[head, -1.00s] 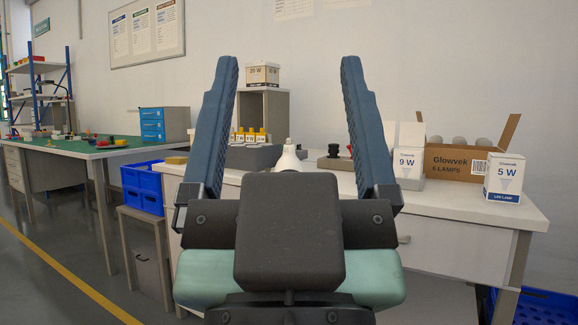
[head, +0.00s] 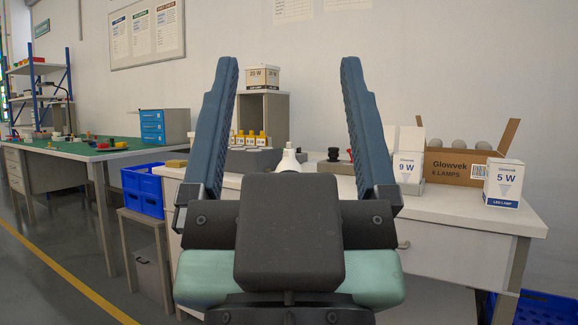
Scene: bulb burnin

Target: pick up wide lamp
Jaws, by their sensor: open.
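A white lamp (head: 289,160) with a wide, cone-like body and a narrow upper neck stands on the white workbench (head: 450,204). I take it for the wide lamp. Its lower part is hidden behind my gripper's body. My gripper (head: 289,75) is open and empty, its two blue fingers spread wide on either side of the lamp in the picture. The lamp shows between the fingers, low in the gap and beyond the gripper.
A 9 W box (head: 408,170), a Glowvek carton (head: 450,167) of lamps and a 5 W box (head: 503,183) stand on the right. Yellow-topped items (head: 250,139) and a grey shelf box (head: 270,112) are behind. Blue bins (head: 143,188) stand left.

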